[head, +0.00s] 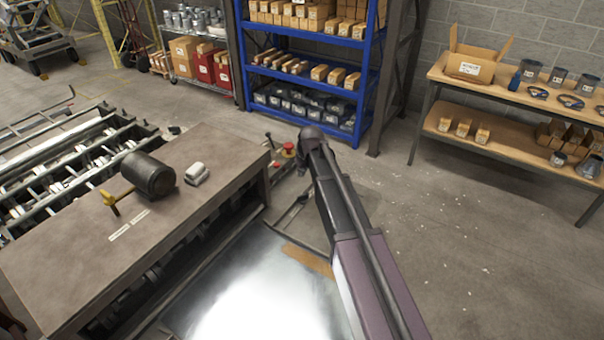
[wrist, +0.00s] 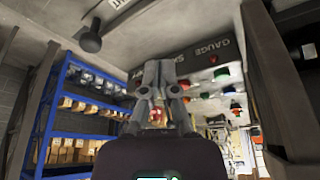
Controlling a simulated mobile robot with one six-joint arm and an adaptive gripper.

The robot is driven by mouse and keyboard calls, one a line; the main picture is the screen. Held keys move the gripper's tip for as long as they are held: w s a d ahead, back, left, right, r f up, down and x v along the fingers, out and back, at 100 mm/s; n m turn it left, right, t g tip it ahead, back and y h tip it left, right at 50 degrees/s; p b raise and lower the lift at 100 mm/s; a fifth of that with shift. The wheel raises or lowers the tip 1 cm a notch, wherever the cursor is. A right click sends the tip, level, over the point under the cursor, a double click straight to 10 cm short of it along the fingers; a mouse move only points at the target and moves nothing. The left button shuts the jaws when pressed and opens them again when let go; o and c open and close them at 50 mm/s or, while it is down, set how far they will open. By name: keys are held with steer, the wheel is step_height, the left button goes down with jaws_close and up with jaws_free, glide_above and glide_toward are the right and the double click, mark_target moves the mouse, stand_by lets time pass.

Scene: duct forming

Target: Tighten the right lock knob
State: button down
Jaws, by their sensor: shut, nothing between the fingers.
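My gripper (wrist: 158,68) is shut and empty in the wrist view, its fingertips together in front of a grey panel. A black round knob (wrist: 90,41) on a short stem sits at the upper left of that view, apart from my fingers. I cannot tell whether it is the right lock knob. In the head view my arm reaches out past the machine's right end. The fingers are not clear there, and no lock knob can be made out.
A panel lettered "GAUGE" (wrist: 229,45) carries several coloured buttons. A red button (head: 289,148) stands near my arm.

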mark_target(303, 192)
steer(key=shift+b+x, duration=3.55)
steer(key=shift+x, duration=0.5)
steer(key=shift+s+d+r, duration=0.1)
steer(key=shift+s+d, duration=0.2)
steer(key=shift+s, duration=0.3)
steer(key=shift+s+d, duration=0.3)
steer(key=shift+s, duration=0.3)
steer(key=shift+s+d+r, duration=0.1)
steer(key=shift+s+d, duration=0.2)
steer(key=shift+s, duration=0.3)
steer(key=shift+a, duration=0.15)
steer(key=shift+d, duration=0.2)
steer(key=shift+d, duration=0.15)
